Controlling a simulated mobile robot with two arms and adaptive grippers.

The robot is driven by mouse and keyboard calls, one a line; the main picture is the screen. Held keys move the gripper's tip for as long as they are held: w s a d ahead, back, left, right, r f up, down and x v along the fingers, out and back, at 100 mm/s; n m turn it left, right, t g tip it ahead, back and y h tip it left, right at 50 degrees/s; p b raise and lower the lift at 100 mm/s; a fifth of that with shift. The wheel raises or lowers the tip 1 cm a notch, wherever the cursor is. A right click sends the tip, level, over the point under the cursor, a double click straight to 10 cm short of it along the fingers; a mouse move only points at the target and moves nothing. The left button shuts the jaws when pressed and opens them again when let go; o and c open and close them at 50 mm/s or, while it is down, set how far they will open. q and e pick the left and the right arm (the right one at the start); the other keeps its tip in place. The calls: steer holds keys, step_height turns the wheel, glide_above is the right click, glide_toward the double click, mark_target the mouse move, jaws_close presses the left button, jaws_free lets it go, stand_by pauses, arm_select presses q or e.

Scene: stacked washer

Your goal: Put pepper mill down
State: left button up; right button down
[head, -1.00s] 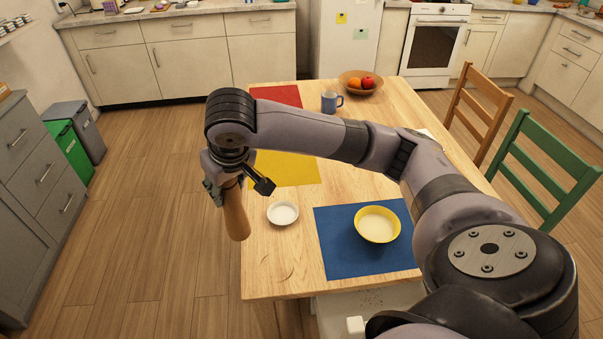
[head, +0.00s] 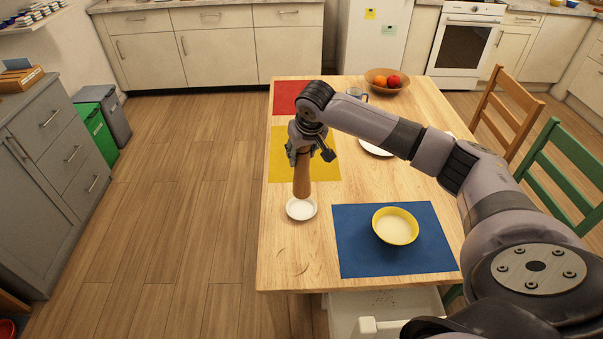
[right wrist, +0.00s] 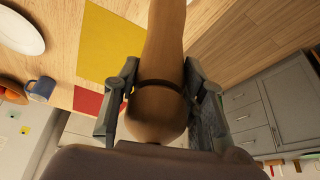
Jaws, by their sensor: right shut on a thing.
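The wooden pepper mill (head: 302,182) hangs roughly upright from my right gripper (head: 305,153). The gripper's fingers are shut around its upper part, as the right wrist view also shows, where the mill (right wrist: 162,50) runs up between both fingers. In the head view the mill's lower end overlaps the far rim of a small white saucer (head: 301,213). I cannot tell for sure whether it touches the saucer or is held above it. My left gripper is not in view.
On the wooden table (head: 285,262) lie yellow (head: 280,165), red (head: 285,96) and blue (head: 350,258) mats. A yellow bowl (head: 396,236) stands on the blue mat. A white plate (head: 374,149), a mug (head: 357,93) and a fruit bowl (head: 388,88) are further back.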

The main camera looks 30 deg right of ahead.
mark_target(301, 175)
steer(key=shift+a+f+p, duration=0.1)
steer(key=shift+f+p, duration=0.35)
steer(key=shift+f, duration=3.4)
steer(key=c, duration=1)
jaws_free()
steer(key=shift+f, duration=0.15)
steer(key=b+v, duration=0.1)
steer(key=v, duration=1.1)
steer(key=shift+s, duration=0.15)
